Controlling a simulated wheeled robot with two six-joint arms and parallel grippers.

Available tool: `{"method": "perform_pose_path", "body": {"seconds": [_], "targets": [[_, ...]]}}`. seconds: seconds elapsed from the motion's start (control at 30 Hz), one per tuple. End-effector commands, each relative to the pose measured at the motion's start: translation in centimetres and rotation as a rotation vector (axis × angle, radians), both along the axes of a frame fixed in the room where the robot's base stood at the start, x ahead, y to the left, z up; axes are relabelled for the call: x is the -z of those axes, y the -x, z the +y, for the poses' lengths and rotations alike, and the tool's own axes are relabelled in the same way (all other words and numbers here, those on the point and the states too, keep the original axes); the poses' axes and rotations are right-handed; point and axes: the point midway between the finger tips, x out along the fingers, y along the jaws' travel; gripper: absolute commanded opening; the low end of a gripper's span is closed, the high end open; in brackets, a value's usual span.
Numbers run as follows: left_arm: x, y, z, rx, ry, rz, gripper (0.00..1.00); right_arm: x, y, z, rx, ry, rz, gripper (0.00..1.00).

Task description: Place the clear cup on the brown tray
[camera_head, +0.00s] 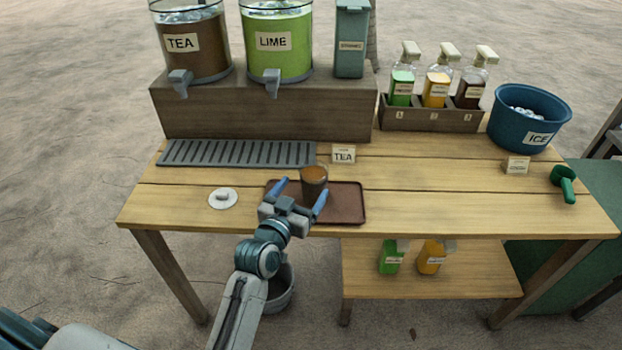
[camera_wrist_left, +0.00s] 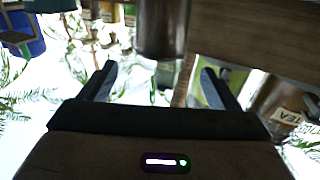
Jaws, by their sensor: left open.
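The clear cup (camera_head: 314,182), filled with a dark brown drink, stands upright on the brown tray (camera_head: 346,205), near its back middle. In the left wrist view the cup (camera_wrist_left: 160,28) shows at the top, between and beyond the fingers. My left gripper (camera_head: 302,193) is open over the tray, its blue fingertips spread on either side of the near side of the cup. I cannot tell whether either finger touches it. My left gripper also shows open in the left wrist view (camera_wrist_left: 160,85). Part of the tray is hidden by the gripper. My right gripper is not in view.
A TEA card (camera_head: 343,154) stands behind the tray. A grey drip grate (camera_head: 238,153) lies before the TEA (camera_head: 190,62) and LIME (camera_head: 278,60) dispensers. A white disc (camera_head: 223,199) lies left. A bottle rack (camera_head: 433,117) and ICE tub (camera_head: 528,120) stand right.

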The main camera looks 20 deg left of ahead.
Motion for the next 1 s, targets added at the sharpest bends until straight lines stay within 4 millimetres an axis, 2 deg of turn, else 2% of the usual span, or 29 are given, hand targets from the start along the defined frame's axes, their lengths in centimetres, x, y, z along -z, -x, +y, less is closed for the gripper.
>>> {"method": "perform_pose_path", "body": {"seconds": [0.1,0.27,1.0], "targets": [[0.2,1.8,0.2,0.000,0.000,0.002,0.84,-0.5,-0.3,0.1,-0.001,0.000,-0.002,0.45],[0.1,2.9,0.3,0.000,0.000,0.001,0.84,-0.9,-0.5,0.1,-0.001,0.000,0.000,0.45],[0.0,3.0,0.3,0.001,0.000,0.000,0.84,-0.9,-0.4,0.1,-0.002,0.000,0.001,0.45]]}}
